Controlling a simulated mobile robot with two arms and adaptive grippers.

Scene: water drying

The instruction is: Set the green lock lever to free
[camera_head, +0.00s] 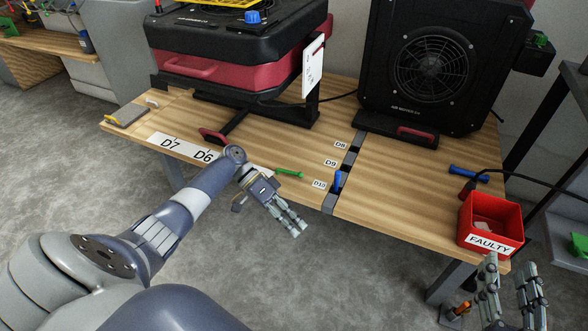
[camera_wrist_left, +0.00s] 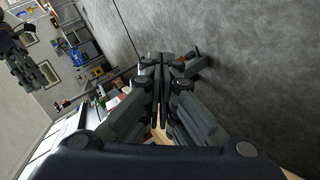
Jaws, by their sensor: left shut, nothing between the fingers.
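A green lever (camera_head: 289,173) lies flat near the table's front edge, left of the D10 label. It is small, and no free or locked marking can be read on it. My left gripper (camera_head: 297,228) is shut and empty, hanging in front of the table edge, just below the green lever in the head view and apart from it. Its closed fingers also show in the left wrist view (camera_wrist_left: 167,58), where the lever cannot be made out. My right gripper (camera_head: 508,290) is at the lower right with its two fingers apart, nothing visible between them.
A blue lever (camera_head: 337,180) stands upright by D10. A black fan unit (camera_head: 430,70) and a black-and-red machine (camera_head: 232,68) stand at the back. The table's (camera_head: 400,190) right half is mostly clear.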

